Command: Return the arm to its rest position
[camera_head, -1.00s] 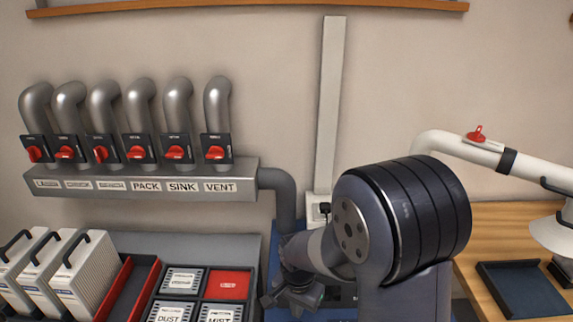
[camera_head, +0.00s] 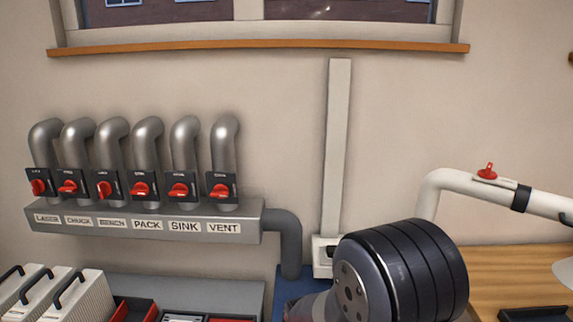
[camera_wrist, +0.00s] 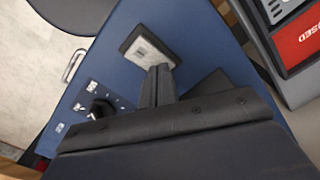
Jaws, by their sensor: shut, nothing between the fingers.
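My gripper (camera_wrist: 158,84) shows in the wrist view, its narrow dark fingers together with nothing between them. It is over a blue panel (camera_wrist: 190,28) that carries a small dark-framed plate (camera_wrist: 150,50) near the fingertips and a black knob (camera_wrist: 100,110) to the left. I cannot tell whether the fingers touch the plate. In the head view my arm's large dark joint (camera_head: 415,275) fills the lower right; the gripper itself is out of that picture, below the edge.
A pipe manifold (camera_head: 150,222) with several red-handled valves is on the wall at left. White filter boxes (camera_head: 70,298) stand below it. A white extraction arm (camera_head: 500,185) reaches in at right over a wooden bench (camera_head: 520,275). A window ledge (camera_head: 260,48) runs along the top.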

